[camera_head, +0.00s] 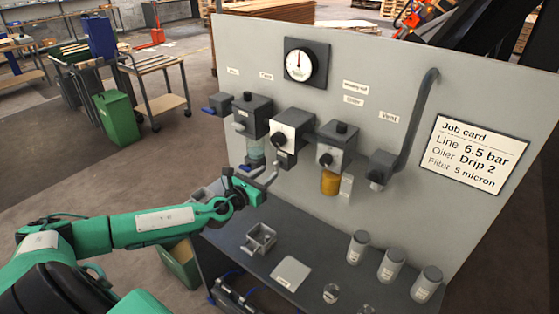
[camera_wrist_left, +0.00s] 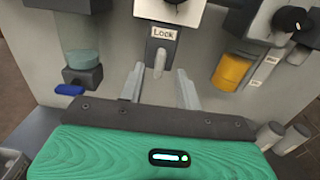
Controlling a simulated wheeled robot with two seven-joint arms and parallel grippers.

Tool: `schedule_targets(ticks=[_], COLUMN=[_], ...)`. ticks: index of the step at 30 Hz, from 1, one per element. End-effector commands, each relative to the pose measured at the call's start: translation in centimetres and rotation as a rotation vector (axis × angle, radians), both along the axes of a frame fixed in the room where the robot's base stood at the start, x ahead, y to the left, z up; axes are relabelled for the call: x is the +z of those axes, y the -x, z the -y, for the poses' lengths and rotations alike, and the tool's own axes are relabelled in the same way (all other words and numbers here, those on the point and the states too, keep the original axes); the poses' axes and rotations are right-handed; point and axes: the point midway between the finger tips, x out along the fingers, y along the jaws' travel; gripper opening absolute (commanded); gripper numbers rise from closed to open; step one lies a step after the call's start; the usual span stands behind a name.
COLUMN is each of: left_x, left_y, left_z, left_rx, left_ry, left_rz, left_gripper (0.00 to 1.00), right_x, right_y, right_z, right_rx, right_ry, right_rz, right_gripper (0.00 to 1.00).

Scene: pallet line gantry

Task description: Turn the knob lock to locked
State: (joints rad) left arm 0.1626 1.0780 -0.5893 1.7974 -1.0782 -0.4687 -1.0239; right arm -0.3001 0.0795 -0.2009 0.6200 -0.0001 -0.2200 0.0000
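The knob lock is a small dark block with a white "Lock" label and a short grey lever hanging down; it sits in the left wrist view (camera_wrist_left: 162,46) top centre. In the head view the lock block (camera_head: 285,159) is under the middle white-faced regulator (camera_head: 292,130) on the panel. My left gripper (camera_head: 264,174) is just below and left of the lock there. In the left wrist view its two fingers (camera_wrist_left: 160,88) are apart, with the lever between them in the picture and nothing visibly gripped. Whether they touch the lever is unclear. My right gripper is out of view.
On the panel, a filter unit with a clear bowl (camera_head: 256,148) is left of the lock; an oiler with an amber bowl (camera_head: 330,183) is right. A gauge (camera_head: 306,63) is above. The shelf below holds a small grey tray (camera_head: 262,236) and several grey canisters (camera_head: 392,264).

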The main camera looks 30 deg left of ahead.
Motion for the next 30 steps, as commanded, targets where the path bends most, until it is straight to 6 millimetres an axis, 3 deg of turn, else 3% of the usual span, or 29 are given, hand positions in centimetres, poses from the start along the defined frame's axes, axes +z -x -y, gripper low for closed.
schedule_targets(ticks=[12,26,27,30], left_x=[0.2,0.0,0.0,0.0], left_y=[-6.1,-7.3,-7.3,-7.3], left_z=[0.5,0.6,0.6,0.6], left_rx=[0.001,0.0,0.0,0.0], left_ry=[0.0,0.0,0.0,0.0], left_rz=[0.002,0.0,0.0,0.0], left_gripper=[0.34,0.34,0.32,0.12], right_x=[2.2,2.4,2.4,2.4], right_y=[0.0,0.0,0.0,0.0], right_z=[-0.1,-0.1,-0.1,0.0], right_rx=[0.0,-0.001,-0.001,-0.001], right_ry=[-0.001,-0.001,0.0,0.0], right_rz=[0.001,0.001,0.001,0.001], right_gripper=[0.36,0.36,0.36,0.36])
